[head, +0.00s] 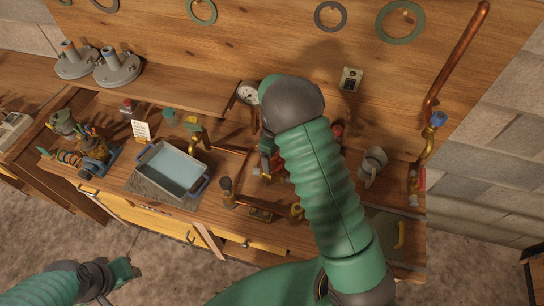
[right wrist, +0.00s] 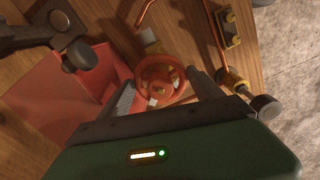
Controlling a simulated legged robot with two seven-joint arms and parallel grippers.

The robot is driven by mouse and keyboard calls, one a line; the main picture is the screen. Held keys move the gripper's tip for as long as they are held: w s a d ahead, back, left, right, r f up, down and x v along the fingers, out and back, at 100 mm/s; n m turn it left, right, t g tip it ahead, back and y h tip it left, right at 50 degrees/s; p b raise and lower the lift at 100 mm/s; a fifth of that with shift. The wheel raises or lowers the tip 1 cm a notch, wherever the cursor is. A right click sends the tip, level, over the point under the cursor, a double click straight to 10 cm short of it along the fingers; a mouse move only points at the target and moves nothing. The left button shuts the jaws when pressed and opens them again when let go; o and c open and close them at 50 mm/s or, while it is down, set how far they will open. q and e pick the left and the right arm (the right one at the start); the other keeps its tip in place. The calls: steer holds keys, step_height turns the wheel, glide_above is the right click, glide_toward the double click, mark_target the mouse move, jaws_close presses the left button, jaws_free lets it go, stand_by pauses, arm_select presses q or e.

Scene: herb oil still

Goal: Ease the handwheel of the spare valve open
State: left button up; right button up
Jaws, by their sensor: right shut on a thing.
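In the right wrist view a round red handwheel (right wrist: 162,78) sits between the two fingers of my right gripper (right wrist: 162,86), which is shut on it. In the head view my right gripper (head: 268,168) is low over the middle of the bench, partly covered by my own green arm, and the wheel in it is mostly hidden. How far the wheel is turned cannot be told. My left gripper (head: 122,272) is at the lower left, over the floor in front of the bench, away from the valves; its finger gap is not clear.
A blue-handled tray (head: 142,172) of liquid stands left of my right gripper. A pressure gauge (head: 248,93) is behind it. A grey mug (head: 372,162) and a copper pipe (head: 455,65) with a blue handwheel (head: 438,119) are to the right. A red bin (right wrist: 62,92) lies close beside the fingers.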

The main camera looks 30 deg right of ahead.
steer(key=shift+w+d+r, duration=0.1)
steer(key=shift+w+d, duration=0.1)
steer(key=shift+w, duration=0.05)
steer(key=shift+a+n, duration=0.1)
steer(key=shift+n, duration=0.4)
steer(key=shift+w+a+n, duration=0.1)
steer(key=shift+a+n, duration=0.05)
steer(key=shift+n, duration=0.45)
steer(key=shift+n+b, duration=0.3)
steer(key=shift+n, duration=0.5)
steer(key=o, duration=1.4)
steer(key=shift+o, duration=1.4)
arm_select(q)
steer(key=shift+w+d+f, duration=0.1)
steer(key=shift+d+f, duration=0.15)
steer(key=shift+d, duration=0.05)
